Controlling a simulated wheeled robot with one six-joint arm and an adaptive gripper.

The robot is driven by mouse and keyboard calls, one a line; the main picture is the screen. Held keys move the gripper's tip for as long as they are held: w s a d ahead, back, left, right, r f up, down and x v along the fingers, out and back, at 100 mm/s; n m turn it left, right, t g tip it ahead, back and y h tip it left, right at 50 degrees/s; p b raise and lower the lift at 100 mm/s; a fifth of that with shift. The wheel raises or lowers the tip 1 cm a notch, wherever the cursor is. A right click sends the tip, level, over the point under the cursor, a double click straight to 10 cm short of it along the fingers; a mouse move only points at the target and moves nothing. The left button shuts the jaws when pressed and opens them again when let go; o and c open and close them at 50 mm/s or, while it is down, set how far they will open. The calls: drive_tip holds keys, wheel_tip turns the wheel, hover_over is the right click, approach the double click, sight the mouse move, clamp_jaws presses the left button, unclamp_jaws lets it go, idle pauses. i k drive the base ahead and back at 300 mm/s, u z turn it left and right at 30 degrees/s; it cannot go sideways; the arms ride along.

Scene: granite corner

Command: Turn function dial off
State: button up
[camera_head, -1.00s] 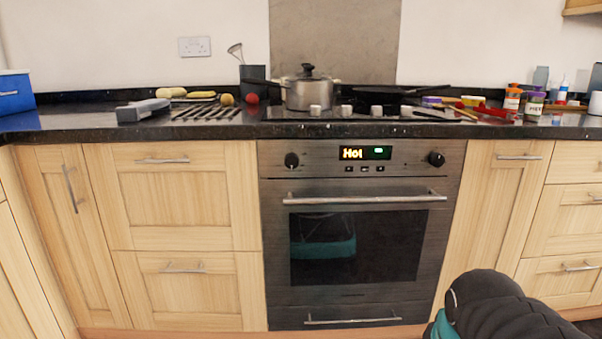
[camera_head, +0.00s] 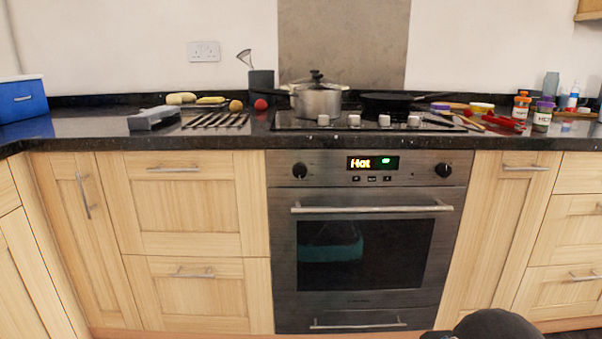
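The built-in oven (camera_head: 367,240) stands in the middle of the cabinets, with its door shut. Its panel has two black round dials: a left dial (camera_head: 299,170) and a right dial (camera_head: 443,170). Which one is the function dial cannot be read here. Between them a lit display (camera_head: 372,163) shows orange text, apparently "Hot", and a green mark. Small buttons sit under it. A dark rounded part of my arm shows at the bottom right edge. My gripper is not in view.
The oven door handle (camera_head: 372,207) sticks out below the panel. A pot (camera_head: 318,101) and a black pan (camera_head: 392,102) stand on the hob above. The black counter (camera_head: 90,131) holds several items. The space before the oven looks clear.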

sight(299, 169)
drive_tip(key=k, duration=0.5)
drive_tip(key=z, duration=1.1)
drive_tip(key=i, duration=0.6)
drive_tip(key=u, duration=0.7)
